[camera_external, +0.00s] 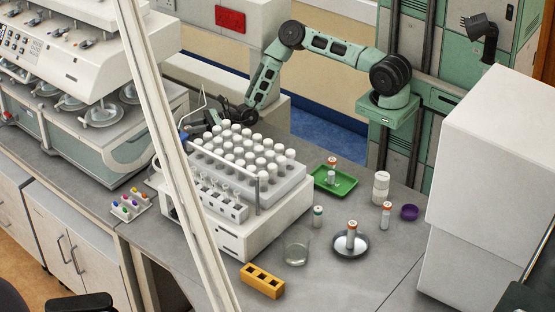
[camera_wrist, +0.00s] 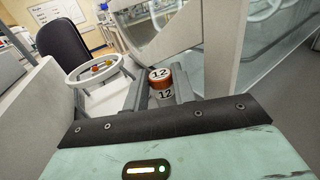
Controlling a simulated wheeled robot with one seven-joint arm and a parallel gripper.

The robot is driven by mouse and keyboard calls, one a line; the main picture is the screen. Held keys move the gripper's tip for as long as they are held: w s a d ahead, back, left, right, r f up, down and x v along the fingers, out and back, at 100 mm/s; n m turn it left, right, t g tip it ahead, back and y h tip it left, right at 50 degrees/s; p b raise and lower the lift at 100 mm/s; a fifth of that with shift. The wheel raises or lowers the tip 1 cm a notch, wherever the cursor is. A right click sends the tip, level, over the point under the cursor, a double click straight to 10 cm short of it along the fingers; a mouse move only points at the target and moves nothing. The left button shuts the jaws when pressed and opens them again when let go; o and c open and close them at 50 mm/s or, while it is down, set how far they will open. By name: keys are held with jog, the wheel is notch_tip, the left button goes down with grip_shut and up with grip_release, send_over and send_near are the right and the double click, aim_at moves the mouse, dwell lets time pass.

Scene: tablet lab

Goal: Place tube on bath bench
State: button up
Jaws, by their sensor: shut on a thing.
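My gripper (camera_wrist: 161,90) is shut on a tube with an orange cap (camera_wrist: 160,82) marked 12, seen in the wrist view between the two fingers. In the outside view my gripper (camera_external: 203,128) is at the end of the arm, behind the white instrument with the bottle rack, close to the grey bench (camera_external: 85,195) on the left. The held tube cannot be made out there. A large white bath apparatus (camera_external: 75,60) with glass vessels stands on the left bench.
The bottle rack (camera_external: 250,165) sits on the white instrument (camera_external: 245,235). Other orange-capped tubes stand by the green tray (camera_external: 347,186), on the round dish (camera_external: 342,250) and on the right bench. A coloured-top holder (camera_external: 131,205) stands on the left bench. A pale post crosses the outside view.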

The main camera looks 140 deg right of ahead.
jog(key=o, duration=0.9)
jog(key=shift+f, duration=0.1)
jog(key=shift+o, duration=0.2)
jog(key=b+v, duration=0.3)
jog(key=v, duration=0.7)
jog(key=shift+s+a, duration=0.25)
jog(key=shift+s, duration=0.05)
jog(key=shift+s+a, duration=0.35)
jog(key=shift+s, duration=0.2)
jog(key=shift+w+r, duration=0.1)
jog(key=shift+r, duration=0.1)
